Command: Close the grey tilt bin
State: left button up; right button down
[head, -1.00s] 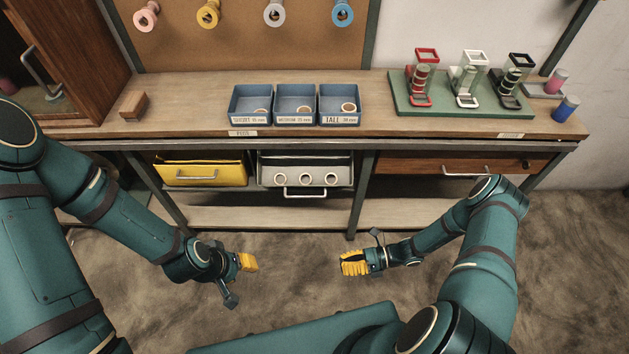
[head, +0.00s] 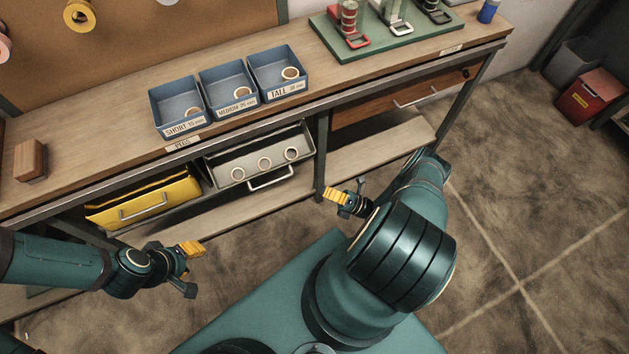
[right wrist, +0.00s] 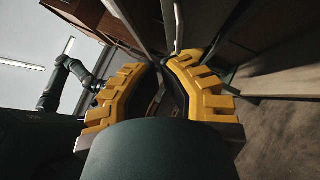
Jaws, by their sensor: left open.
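The grey tilt bin (head: 251,169) hangs under the bench top. It is tilted out at the top, with a bar handle (head: 271,179) on its front and three pale rings showing at it. My left gripper (head: 194,249), with yellow fingers, is open and empty, below and to the left of the bin, apart from it. My right gripper (head: 334,196) is to the right of the bin and slightly lower, touching nothing. In the right wrist view its two yellow fingers (right wrist: 162,66) stand apart with a narrow gap at the tips and nothing between them.
A yellow bin (head: 143,203) sits left of the grey one. A wooden drawer (head: 395,103) is to the right, past a bench leg (head: 321,150). A low shelf (head: 375,160) runs beneath. Blue trays (head: 183,127) stand on the bench top.

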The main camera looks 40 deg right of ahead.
jog(key=w+d+r+x, duration=0.1)
jog(key=d+x, duration=0.1)
jog(key=x, duration=0.9)
jog(key=shift+r, duration=0.15)
jog(key=shift+w+d+r, duration=0.1)
jog(key=shift+w, duration=0.05)
